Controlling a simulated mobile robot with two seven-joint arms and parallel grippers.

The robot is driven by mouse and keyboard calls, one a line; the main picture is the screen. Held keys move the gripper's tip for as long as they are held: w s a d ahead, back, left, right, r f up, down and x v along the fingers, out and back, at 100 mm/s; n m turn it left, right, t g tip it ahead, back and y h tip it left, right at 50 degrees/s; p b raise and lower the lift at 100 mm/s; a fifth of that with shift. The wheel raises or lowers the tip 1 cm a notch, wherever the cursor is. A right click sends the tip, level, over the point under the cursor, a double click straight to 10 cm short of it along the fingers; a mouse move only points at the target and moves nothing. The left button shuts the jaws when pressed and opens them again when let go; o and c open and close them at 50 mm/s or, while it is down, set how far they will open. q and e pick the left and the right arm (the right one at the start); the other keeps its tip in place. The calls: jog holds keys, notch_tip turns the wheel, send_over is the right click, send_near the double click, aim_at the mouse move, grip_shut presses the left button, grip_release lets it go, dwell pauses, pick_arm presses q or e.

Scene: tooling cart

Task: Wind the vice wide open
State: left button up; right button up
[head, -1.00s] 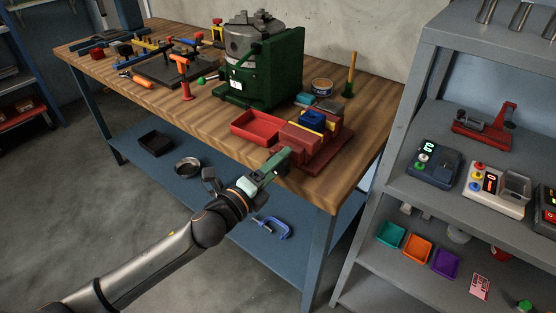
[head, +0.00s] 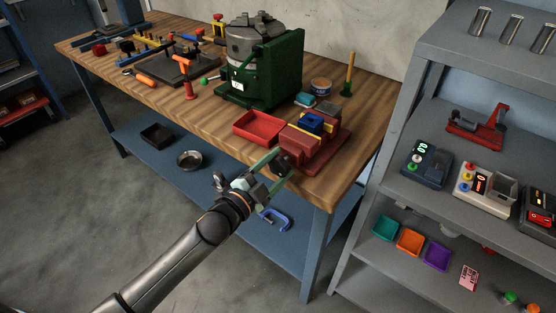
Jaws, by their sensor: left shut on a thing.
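The red vice (head: 325,150) stands at the front right corner of the wooden bench. A blue block (head: 311,123) sits at its top, beside yellow strips (head: 328,126). My left gripper (head: 280,166) is at the front end of the vice. Its pale green fingers lie on either side of a dark part there, which looks like the vice's handle, and are shut on it. The fingers and wrist hide much of the handle. The gap between the jaws is too small to judge. My right gripper is out of view.
A red tray (head: 259,127) lies just left of the vice, and a green machine (head: 262,70) stands behind it. A round tin (head: 321,86) is behind the vice. A grey shelf unit (head: 415,190) stands close on the right. The floor left of my arm is clear.

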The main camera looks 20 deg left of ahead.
pick_arm(q)
jog(key=n+p, duration=0.2)
jog(key=n, duration=0.2)
jog(key=shift+r+n, duration=0.15)
jog(key=shift+n, duration=0.15)
jog(key=shift+n+p, duration=0.85)
jog(key=shift+n, duration=0.75)
jog(key=o, duration=1.4)
jog(key=shift+f, duration=0.2)
jog(key=v, duration=1.2)
jog(key=shift+s+r, duration=0.1)
jog(key=shift+s, duration=0.15)
